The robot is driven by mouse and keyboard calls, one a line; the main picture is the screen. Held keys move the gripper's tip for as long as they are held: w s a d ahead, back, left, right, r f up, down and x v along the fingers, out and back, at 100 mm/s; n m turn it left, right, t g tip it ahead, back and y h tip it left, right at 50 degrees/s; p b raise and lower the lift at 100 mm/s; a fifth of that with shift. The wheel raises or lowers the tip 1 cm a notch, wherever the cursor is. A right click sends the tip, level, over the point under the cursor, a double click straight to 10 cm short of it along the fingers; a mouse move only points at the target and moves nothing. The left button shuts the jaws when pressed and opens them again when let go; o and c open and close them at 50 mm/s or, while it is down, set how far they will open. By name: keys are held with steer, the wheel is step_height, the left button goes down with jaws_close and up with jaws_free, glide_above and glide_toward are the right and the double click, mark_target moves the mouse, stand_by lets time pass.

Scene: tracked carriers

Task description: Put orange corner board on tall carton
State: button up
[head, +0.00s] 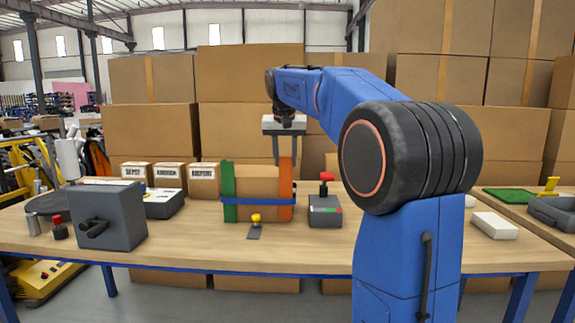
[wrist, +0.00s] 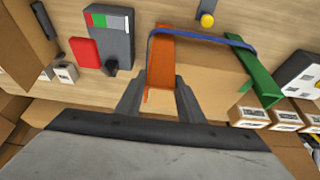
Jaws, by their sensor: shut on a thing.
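The orange corner board (head: 286,175) stands upright at the right front edge of a brown carton (head: 255,182) on the table. My gripper (head: 285,160) is above it, shut on its upper end. The wrist view shows the orange board (wrist: 161,62) between my two fingers (wrist: 160,98). A green corner board (head: 228,182) stands at the carton's left edge. A blue strap (head: 257,202) runs across the carton's front and passes over both boards. The wrist view also shows the strap (wrist: 205,38) and the green board (wrist: 258,75). The carton's back is hidden.
A grey device with a red knob (head: 325,210) stands close on the right. A yellow-knobbed piece (head: 255,228) lies in front. A grey box with a handle (head: 108,215) and small labelled cartons (head: 170,176) are on the left. My arm hides part of the table's right side.

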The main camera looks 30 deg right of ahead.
steer(key=shift+f, duration=0.85)
steer(key=o, duration=1.3)
steer(key=shift+o, duration=0.2)
steer(key=v, duration=1.2)
